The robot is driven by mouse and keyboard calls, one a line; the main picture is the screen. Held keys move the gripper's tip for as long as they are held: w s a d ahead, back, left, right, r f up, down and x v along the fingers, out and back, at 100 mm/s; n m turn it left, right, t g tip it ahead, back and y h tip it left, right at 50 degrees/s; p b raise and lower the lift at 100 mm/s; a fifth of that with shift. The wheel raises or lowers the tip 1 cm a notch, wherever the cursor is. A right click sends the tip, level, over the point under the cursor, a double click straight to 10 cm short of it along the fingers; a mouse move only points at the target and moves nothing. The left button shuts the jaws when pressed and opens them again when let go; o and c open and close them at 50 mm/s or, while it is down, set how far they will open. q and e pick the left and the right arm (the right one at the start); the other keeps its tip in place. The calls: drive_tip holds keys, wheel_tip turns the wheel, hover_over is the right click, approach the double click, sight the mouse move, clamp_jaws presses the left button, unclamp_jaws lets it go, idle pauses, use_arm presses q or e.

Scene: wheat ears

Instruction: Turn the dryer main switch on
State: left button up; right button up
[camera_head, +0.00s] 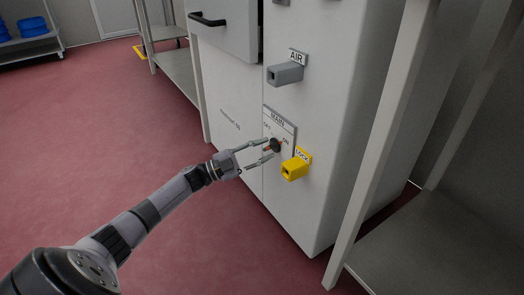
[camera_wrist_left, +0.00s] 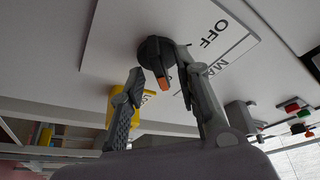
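The main switch is a dark round knob (camera_head: 275,145) with an orange mark, on a plate labelled MAIN (camera_head: 280,122) on the front of the white dryer cabinet (camera_head: 232,110). In the left wrist view the knob (camera_wrist_left: 153,50) is just beyond the fingers, and its orange pointer does not point at the OFF label (camera_wrist_left: 213,33). My left gripper (camera_head: 269,149) is open, with its fingertips at the knob; in the left wrist view (camera_wrist_left: 160,67) the right finger's tip overlaps the knob's edge. I cannot tell whether it touches. My right gripper is not in view.
A yellow LOCK block (camera_head: 294,169) sticks out just below and right of the knob. A grey AIR block (camera_head: 285,74) sticks out above. A pale post (camera_head: 375,150) and a grey shelf (camera_head: 440,245) stand to the right. The red floor is clear at left.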

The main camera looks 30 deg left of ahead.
use_arm(q)
drive_tip(key=v, duration=1.2)
drive_tip(key=shift+d, duration=0.1)
